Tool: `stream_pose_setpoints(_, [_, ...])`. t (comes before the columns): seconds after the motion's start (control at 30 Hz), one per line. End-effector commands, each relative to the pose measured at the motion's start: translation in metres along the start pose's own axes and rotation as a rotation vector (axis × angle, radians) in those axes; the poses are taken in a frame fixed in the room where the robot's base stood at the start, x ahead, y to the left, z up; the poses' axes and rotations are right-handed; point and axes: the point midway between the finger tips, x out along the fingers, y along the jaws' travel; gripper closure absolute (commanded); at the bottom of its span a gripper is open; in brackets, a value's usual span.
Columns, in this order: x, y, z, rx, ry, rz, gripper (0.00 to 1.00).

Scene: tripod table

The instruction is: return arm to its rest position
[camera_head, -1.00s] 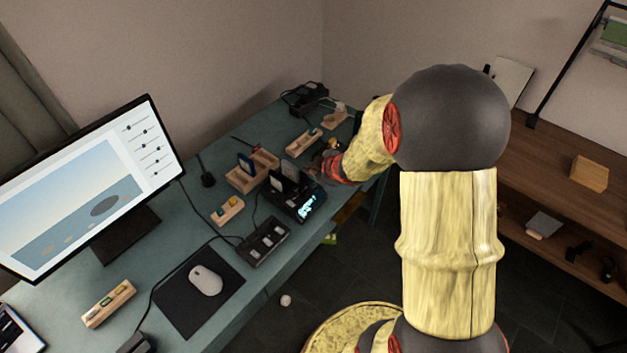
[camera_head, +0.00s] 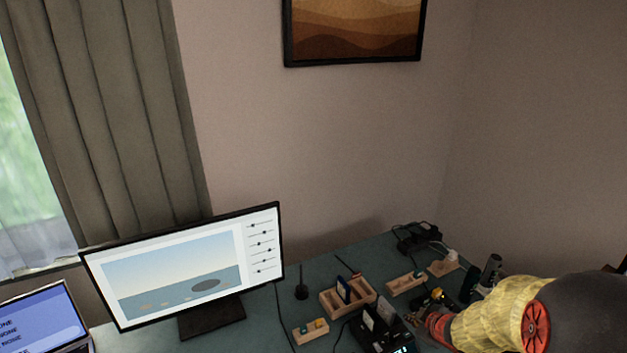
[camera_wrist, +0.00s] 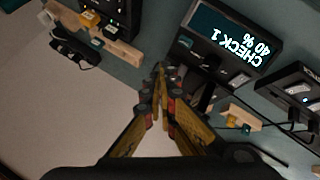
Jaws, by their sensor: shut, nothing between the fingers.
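My gripper (camera_wrist: 159,75) is shut and empty in the wrist view, with its yellow-and-dark fingers together. It hangs over or close to the edge of the desk items, near a black device (camera_wrist: 238,32) whose lit screen reads "CHECK 1 40 %". In the head view my yellow-and-black arm enters from the lower right, and its far end lies close to the right of the same black device (camera_head: 378,335). The fingertips are hard to make out there. I cannot tell the exact gap between fingers and device.
The teal desk (camera_head: 258,325) holds a monitor (camera_head: 190,265), a wooden tray with slots (camera_head: 350,299), small wooden holders (camera_head: 311,332) and a black adapter (camera_head: 415,238) near the back corner. A laptop (camera_head: 45,318) stands at the left. Walls close off the back and right.

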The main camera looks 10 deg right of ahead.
Motion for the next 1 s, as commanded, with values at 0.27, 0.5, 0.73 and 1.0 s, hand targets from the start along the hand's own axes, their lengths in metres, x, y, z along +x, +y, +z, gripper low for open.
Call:
stream_pose_setpoints(0.27, [-0.065,-0.018,0.094,0.35,-0.434,0.021,1.0])
stream_pose_setpoints(0.5, [-0.201,-0.067,0.051,0.707,-0.609,0.004,1.0])
stream_pose_setpoints(0.73, [-0.303,-0.13,-0.029,0.854,-0.489,-0.109,1.0])
stream_pose_setpoints(1.0, [-0.355,-0.135,-0.086,0.791,-0.254,-0.114,1.0])
